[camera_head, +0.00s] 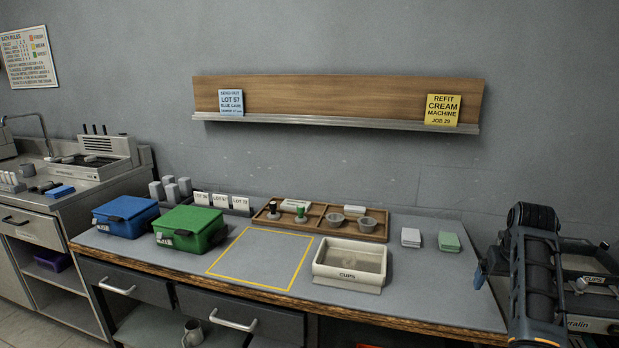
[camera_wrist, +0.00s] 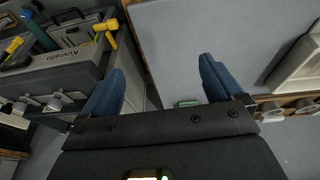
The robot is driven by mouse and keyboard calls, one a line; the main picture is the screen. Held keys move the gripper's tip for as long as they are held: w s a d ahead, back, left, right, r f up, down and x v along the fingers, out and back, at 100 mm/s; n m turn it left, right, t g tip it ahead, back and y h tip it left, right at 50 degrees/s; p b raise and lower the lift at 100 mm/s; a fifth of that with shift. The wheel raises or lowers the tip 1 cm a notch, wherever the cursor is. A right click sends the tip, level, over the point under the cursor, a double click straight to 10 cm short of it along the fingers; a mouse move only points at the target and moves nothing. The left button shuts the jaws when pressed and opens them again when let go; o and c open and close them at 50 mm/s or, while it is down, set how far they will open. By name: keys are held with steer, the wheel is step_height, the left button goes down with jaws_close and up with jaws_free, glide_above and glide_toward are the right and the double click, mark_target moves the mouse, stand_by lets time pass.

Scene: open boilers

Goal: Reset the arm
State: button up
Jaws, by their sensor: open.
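My arm is folded at the right edge of the head view, in front of the bench's right end. My gripper (camera_wrist: 160,85) shows in the wrist view with its two blue fingers wide apart and nothing between them. In the head view only a small blue part shows beside the arm, and the rest is hidden behind it. In the wrist view the fingers are over the gap between the grey bench top (camera_wrist: 205,30) and a machine marked Kuvralin (camera_wrist: 60,78). I see no contact with either.
The bench (camera_head: 440,290) holds a blue box (camera_head: 127,215), a green box (camera_head: 190,229), a wooden tray (camera_head: 313,224) and a white CUPS tray (camera_head: 349,265). A yellow outlined square (camera_head: 262,259) is empty. A shelf (camera_head: 335,121) hangs above. The machine (camera_head: 592,325) stands at right.

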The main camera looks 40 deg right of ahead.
steer(key=a+f+n+t+h, duration=0.2)
steer(key=a+f+n, duration=0.1)
steer(key=a+f, duration=0.8)
steer(key=s+a+f+n+t, duration=0.1)
steer(key=s+a+n+t, duration=0.1)
steer(key=a, duration=0.6)
steer(key=s+a+f+n+t, duration=0.1)
steer(key=s+a, duration=0.1)
steer(key=a, duration=0.6)
steer(key=s+a+r+n+t+y, duration=0.1)
steer(key=s+a+r+t, duration=0.2)
steer(key=a, duration=0.4)
steer(key=s+a+r+n+t+y, duration=0.1)
steer(key=s+a+r+n, duration=0.15)
steer(key=s+a, duration=0.35)
steer(key=s+a+r+t+y, duration=0.1)
steer(key=s+a+r+t, duration=0.1)
steer(key=s+a+r, duration=0.2)
steer(key=s+a+r+t+y, duration=0.2)
steer(key=s+a+r, duration=0.2)
steer(key=r, duration=0.5)
steer(key=shift+s+a+r+n, duration=0.2)
steer(key=shift+a+r+n, duration=0.15)
steer(key=shift+a, duration=0.6)
